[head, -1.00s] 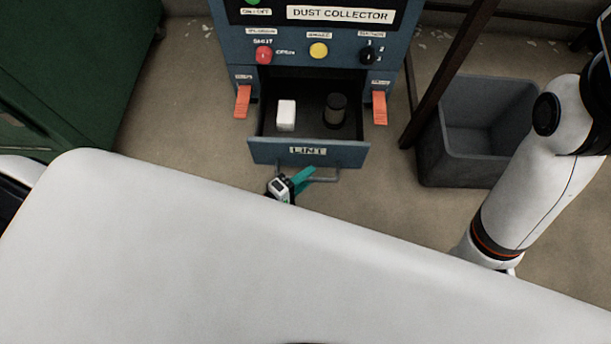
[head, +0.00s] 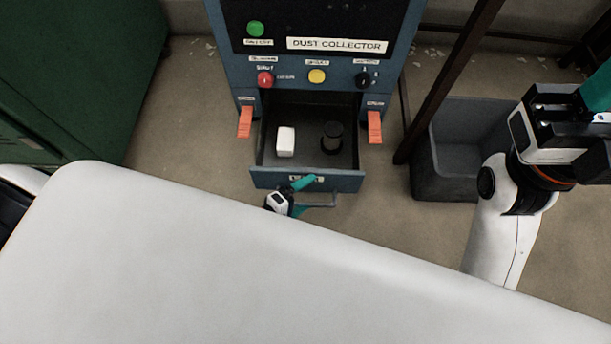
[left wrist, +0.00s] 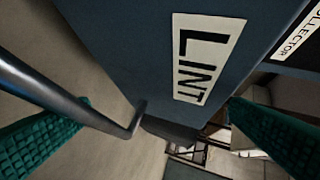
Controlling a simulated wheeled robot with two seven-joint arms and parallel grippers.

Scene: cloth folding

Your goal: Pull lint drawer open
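The lint drawer (head: 307,179) of the blue dust collector stands open in the head view, its inside showing. Its front also fills the middle of the left wrist view, with the LINT label (left wrist: 205,60). A grey bar handle (head: 320,204) is on the drawer front; it crosses the left of the wrist view (left wrist: 70,95). My left gripper (head: 302,184) is at the drawer front, a teal finger over part of the label. In the wrist view its two fingers are wide apart, one beyond the handle bar, one by the panel's edge. My right gripper (head: 598,92) is cut off at the right edge.
A white block (head: 285,142) and a dark cylinder (head: 332,137) are in the drawer. Orange latches (head: 245,122) flank it. A grey bin (head: 455,185) and a brown post stand at right, a green cabinet (head: 70,75) at left. A white surface (head: 200,260) fills the foreground.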

